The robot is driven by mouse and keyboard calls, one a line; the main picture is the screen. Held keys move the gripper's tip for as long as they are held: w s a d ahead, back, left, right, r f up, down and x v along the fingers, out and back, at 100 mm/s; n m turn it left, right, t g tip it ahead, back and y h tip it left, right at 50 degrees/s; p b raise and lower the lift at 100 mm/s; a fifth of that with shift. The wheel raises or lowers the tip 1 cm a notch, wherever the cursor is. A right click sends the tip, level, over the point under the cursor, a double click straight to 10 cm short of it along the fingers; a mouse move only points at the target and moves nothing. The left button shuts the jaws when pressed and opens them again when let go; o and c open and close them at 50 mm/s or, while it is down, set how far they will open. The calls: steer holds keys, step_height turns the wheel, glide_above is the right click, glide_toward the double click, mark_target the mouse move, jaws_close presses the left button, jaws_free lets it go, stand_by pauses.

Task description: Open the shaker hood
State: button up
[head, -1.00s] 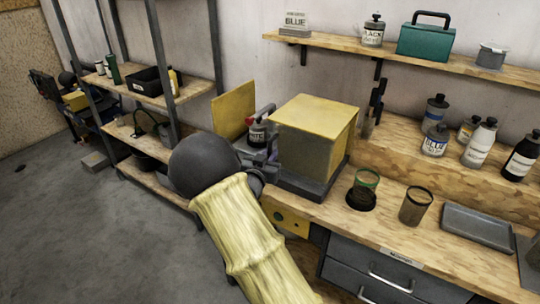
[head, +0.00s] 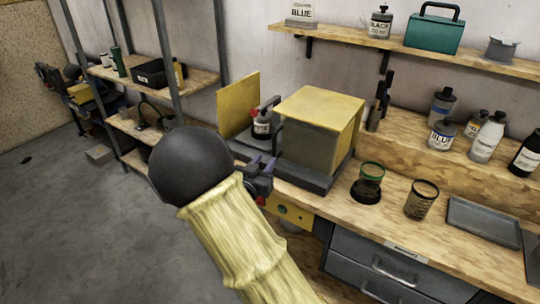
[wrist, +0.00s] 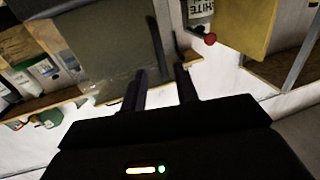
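The shaker hood (head: 318,118) is a yellow-topped box with a grey, see-through-looking front on a dark base on the bench. A yellow panel (head: 238,104) stands swung out at its left, leaving that side open; the panel also shows in the wrist view (wrist: 243,25). A bottle labelled WHITE (wrist: 200,14) stands between panel and box, also visible in the head view (head: 262,127), with a red knob (wrist: 210,39) near it. My gripper (head: 262,163) is in front of the base's left part, apart from the panel. In the wrist view its fingers (wrist: 161,72) are spread and empty.
A green-rimmed cup (head: 369,180) and a dark-rimmed cup (head: 421,200) stand right of the shaker. A grey tray (head: 490,225) and several bottles are further right. A shelf with a teal toolbox (head: 432,33) hangs above.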

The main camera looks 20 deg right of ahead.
steer(key=v, duration=0.8)
steer(key=shift+s+a+b, duration=0.3)
steer(key=s+d+r+n+g+y+p, duration=0.1)
steer(key=s+d+n+g+y+p, duration=0.1)
steer(key=s, duration=0.6)
steer(key=s+d+r+n+g+y+p, duration=0.1)
steer(key=s+d+n+g+y+p, duration=0.1)
steer(key=s+n+g+y+p, duration=0.3)
steer(key=s+g+y+p, duration=0.2)
steer(key=s+g+y, duration=0.2)
steer(key=shift+s+n+g, duration=0.25)
steer(key=shift+n+g, duration=0.05)
